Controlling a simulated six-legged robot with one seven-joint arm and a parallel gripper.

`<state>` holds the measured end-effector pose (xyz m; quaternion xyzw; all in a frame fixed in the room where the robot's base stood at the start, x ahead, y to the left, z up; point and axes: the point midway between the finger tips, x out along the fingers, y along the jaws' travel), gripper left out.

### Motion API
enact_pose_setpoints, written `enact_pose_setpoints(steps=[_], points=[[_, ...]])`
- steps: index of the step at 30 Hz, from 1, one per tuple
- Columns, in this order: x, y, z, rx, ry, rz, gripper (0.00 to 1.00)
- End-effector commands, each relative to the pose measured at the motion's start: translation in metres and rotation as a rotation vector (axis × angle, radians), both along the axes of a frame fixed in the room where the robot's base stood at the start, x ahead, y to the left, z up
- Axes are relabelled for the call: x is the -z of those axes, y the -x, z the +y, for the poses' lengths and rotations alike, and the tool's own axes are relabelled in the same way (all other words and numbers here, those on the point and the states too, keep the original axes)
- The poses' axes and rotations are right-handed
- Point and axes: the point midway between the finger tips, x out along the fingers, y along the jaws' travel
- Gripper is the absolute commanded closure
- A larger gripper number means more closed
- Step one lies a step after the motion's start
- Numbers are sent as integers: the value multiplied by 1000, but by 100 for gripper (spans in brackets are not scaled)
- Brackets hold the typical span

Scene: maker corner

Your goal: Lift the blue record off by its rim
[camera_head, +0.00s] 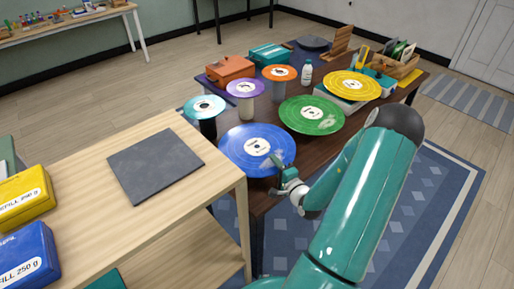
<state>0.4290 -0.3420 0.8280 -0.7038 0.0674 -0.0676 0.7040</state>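The blue record (248,155) with a white label lies flat near the front left corner of the dark table (327,142). What it rests on is hidden. My gripper (280,168) is at the record's right front rim, small in view and partly overlapping it. I cannot tell whether its fingers touch the rim or whether they are open or shut. My teal arm comes in from the lower right.
A green record (305,122) lies close at the right, and a yellow record (362,86) behind it. A smaller teal record (205,103) stands raised behind left. A wooden shelf unit (90,195) with a bare grey mat (150,172) stands at the left.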

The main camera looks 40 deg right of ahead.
Motion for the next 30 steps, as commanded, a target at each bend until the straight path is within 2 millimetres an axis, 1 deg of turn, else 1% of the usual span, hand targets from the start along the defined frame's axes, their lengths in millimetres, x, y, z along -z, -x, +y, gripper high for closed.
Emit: enact_pose_setpoints(steps=[4, 5, 6, 9, 23, 26, 30], points=[[0, 1, 0, 0, 0, 1, 68], [0, 1, 0, 0, 0, 1, 74], [0, 1, 0, 0, 0, 1, 82], [0, 1, 0, 0, 0, 1, 100], [-2, 1, 0, 0, 1, 0, 100], [-7, 1, 0, -1, 3, 0, 100], [-19, 1, 0, -1, 4, 0, 100]])
